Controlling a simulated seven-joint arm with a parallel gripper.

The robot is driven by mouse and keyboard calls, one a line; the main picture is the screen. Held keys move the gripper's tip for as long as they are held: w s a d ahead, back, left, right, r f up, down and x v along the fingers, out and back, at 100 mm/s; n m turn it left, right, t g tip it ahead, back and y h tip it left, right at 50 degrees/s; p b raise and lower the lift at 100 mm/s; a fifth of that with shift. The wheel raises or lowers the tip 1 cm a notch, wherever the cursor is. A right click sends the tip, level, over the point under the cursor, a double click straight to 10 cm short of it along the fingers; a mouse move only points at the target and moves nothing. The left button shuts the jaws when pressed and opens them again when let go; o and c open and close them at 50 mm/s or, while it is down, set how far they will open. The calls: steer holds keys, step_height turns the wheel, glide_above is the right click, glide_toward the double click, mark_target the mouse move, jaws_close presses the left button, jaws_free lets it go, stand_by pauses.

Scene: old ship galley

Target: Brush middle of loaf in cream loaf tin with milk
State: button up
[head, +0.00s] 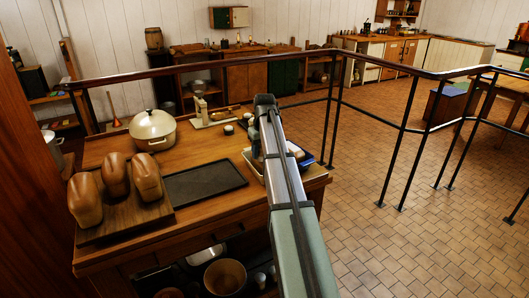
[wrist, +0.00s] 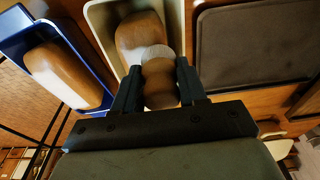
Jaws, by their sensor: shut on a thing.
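In the wrist view my gripper (wrist: 158,78) is shut on a brush with a rounded wooden handle (wrist: 161,90) and pale bristles (wrist: 152,53). The bristle end lies over the near part of a brown loaf (wrist: 139,32) in the cream loaf tin (wrist: 102,30). I cannot tell whether the bristles touch the crust. The brush and fingers hide the loaf's near end. In the head view my arm covers the gripper and most of the cream tin (head: 250,166). I cannot make out any milk.
A blue tin (wrist: 25,35) with a pale-topped loaf (wrist: 65,75) stands left of the cream tin. A dark tray (head: 205,183) lies on the counter. Several loaves sit on a board (head: 125,215) at left, near a lidded cream pot (head: 152,131). A black railing (head: 335,110) runs behind.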

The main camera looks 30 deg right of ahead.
steer(key=shift+r, duration=3.75)
